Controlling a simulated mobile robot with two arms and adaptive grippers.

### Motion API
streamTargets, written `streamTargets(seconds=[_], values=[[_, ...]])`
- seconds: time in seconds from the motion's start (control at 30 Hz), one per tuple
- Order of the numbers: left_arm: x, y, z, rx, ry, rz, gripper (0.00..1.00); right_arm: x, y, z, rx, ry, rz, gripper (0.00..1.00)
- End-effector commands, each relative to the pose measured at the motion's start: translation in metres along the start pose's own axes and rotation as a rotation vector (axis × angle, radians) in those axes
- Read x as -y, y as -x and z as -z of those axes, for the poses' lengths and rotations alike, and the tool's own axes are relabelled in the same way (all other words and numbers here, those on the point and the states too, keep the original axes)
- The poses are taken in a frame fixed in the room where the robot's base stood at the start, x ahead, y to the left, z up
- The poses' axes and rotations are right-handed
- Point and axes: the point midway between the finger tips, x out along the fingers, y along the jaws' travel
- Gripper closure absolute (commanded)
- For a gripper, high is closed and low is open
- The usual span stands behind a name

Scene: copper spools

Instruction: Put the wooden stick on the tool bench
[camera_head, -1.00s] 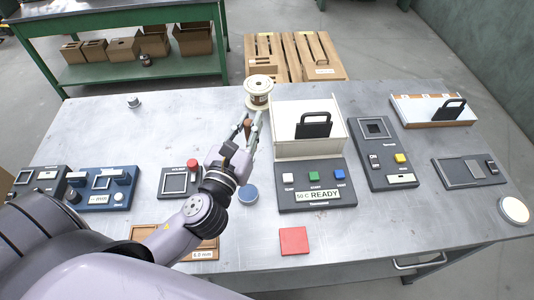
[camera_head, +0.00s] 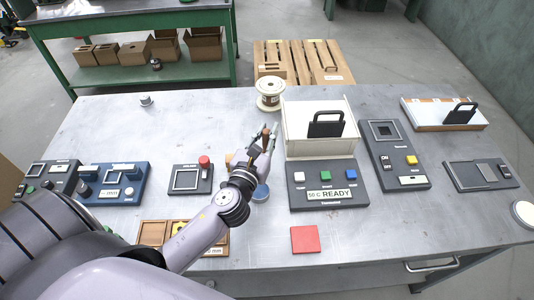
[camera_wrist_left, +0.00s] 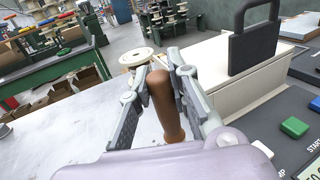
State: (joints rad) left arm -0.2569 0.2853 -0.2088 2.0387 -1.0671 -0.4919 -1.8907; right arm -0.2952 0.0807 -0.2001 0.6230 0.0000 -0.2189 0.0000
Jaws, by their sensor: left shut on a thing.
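The wooden stick (camera_wrist_left: 165,105) is a brown rounded handle between the fingers of my left gripper (camera_wrist_left: 160,85) in the left wrist view. The gripper is shut on it. In the head view my left gripper (camera_head: 267,140) is above the grey metal table (camera_head: 220,125), left of the cream box, and the brown stick (camera_head: 265,131) shows only small there. A green bench (camera_head: 130,18) stands beyond the table at the back left; I cannot tell whether it is the tool bench. My right gripper is not in view.
A wooden tray (camera_head: 152,233) lies near my arm. The table's back left is mostly clear.

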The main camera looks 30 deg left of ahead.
Motion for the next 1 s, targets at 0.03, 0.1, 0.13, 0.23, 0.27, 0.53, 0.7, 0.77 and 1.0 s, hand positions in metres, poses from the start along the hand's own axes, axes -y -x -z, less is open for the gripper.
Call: streamTargets(seconds=[0.03, 0.1, 0.13, 0.23, 0.27, 0.53, 0.7, 0.77, 1.0], values=[[0.000, 0.000, 0.012, -0.003, 0.002, 0.000, 1.00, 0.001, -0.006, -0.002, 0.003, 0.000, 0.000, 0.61], [0.000, 0.000, 0.019, -0.001, 0.001, 0.000, 1.00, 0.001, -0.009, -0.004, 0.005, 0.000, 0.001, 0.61], [0.000, 0.000, 0.020, 0.001, 0.000, 0.000, 1.00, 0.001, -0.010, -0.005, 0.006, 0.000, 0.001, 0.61], [0.000, 0.000, 0.027, 0.000, 0.001, -0.001, 1.00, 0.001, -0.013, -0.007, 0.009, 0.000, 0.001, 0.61], [0.000, 0.000, 0.032, -0.001, 0.001, -0.001, 1.00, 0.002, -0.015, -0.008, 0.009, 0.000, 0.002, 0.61], [0.000, 0.000, 0.065, 0.000, 0.001, 0.000, 1.00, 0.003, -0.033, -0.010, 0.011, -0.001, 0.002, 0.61], [0.000, 0.000, 0.064, 0.001, 0.000, 0.001, 1.00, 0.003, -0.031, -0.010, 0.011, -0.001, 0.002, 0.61], [0.000, 0.000, 0.064, 0.001, 0.000, 0.001, 1.00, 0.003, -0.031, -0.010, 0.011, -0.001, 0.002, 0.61], [0.000, 0.000, 0.067, 0.001, 0.000, 0.001, 0.79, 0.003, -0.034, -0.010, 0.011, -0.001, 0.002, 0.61]])
